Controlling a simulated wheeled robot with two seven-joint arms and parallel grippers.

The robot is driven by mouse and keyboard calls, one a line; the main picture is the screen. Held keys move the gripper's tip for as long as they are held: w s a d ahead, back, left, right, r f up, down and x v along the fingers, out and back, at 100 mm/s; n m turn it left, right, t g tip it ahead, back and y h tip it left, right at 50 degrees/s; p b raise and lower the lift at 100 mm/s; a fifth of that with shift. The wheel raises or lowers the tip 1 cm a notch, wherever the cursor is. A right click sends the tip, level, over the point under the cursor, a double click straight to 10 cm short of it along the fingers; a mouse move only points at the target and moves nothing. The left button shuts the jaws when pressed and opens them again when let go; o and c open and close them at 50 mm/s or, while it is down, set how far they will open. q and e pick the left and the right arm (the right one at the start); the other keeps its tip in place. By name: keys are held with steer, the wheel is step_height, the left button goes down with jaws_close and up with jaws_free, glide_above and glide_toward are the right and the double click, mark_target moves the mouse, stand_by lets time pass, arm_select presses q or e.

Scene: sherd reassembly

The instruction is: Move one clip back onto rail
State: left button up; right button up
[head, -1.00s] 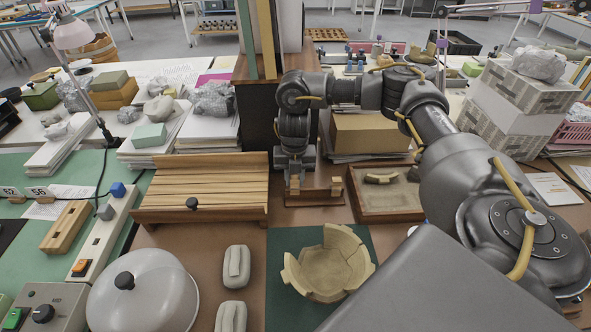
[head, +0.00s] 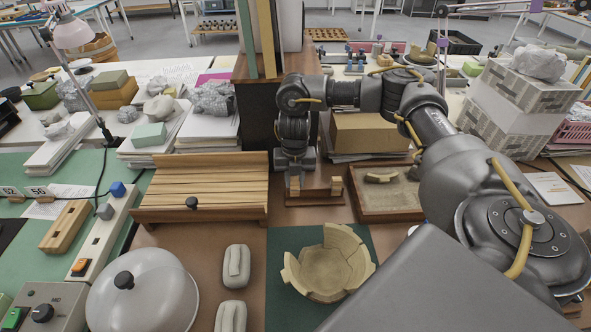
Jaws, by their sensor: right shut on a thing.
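The rail (head: 316,193), a low reddish-brown wooden piece, lies on the brown work surface between the slatted wooden board and the shallow wooden tray. A small tan clip (head: 337,184) stands upright at the rail's right end. My right gripper (head: 294,187) points down at the rail's left part and is shut on a clip; its fingers hide most of that clip. I cannot tell whether the held clip touches the rail. My left gripper is not in view.
The slatted wooden board (head: 205,180) lies close on the left. The shallow tray (head: 388,205) with a curved sherd (head: 381,177) is on the right. A tan, part-built bowl (head: 328,265) sits on a dark green mat (head: 285,309) in front. A cardboard box (head: 370,135) stands behind.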

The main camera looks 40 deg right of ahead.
steer(key=shift+f, duration=0.3)
stand_by(0.9)
steer(key=o, duration=0.8)
steer(key=shift+c, duration=0.2)
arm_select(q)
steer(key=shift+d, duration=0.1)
arm_select(e)
steer(key=shift+r, duration=0.15)
step_height(320, 180, up, 9)
steer(key=shift+r+p, duration=0.15)
steer(key=shift+p, duration=0.9)
steer(key=shift+r, duration=0.55)
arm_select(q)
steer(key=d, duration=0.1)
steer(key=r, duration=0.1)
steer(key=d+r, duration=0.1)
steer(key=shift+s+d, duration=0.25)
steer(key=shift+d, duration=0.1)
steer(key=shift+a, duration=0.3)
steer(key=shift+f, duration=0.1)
arm_select(e)
steer(key=shift+d, duration=0.1)
